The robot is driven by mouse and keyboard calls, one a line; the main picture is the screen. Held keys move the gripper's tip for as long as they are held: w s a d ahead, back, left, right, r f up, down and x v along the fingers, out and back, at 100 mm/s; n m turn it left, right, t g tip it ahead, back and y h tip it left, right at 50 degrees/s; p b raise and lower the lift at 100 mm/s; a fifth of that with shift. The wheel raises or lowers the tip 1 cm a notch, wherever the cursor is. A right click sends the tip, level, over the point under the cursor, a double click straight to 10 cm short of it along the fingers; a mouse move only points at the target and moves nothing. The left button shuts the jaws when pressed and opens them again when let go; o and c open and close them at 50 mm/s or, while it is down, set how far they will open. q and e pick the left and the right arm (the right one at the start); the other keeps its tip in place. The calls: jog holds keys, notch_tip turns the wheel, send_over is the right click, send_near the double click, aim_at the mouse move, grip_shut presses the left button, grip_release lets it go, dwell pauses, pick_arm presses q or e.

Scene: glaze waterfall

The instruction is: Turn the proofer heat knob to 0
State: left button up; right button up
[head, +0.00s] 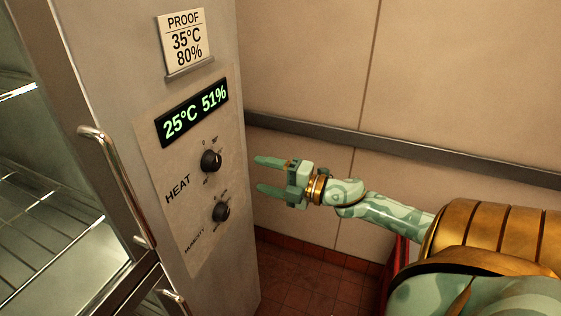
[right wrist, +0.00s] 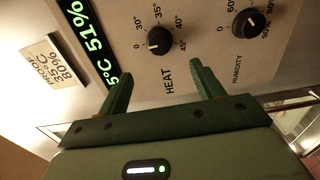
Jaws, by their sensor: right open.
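The black round heat knob (head: 211,160) sits on the proofer's panel above the printed word HEAT. In the right wrist view the heat knob (right wrist: 159,40) has a scale around it from 0 through 30°, 35° and 40° to 45°. A small pale mark shows on its lower left side; its exact setting is hard to read. My right gripper (head: 261,174) is open and empty, to the right of the panel and apart from the knob. In the right wrist view its fingers (right wrist: 160,70) point toward the heat knob, one to each side. My left gripper is out of view.
The humidity knob (head: 221,211) is just below the heat knob. A lit display (head: 192,112) reads 25°C 51%. A card (head: 185,41) above says PROOF 35°C 80%. A metal door handle (head: 118,185) stands out at left. A wall rail (head: 400,150) runs behind my right arm.

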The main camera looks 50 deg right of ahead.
jog(key=shift+v, duration=1.8)
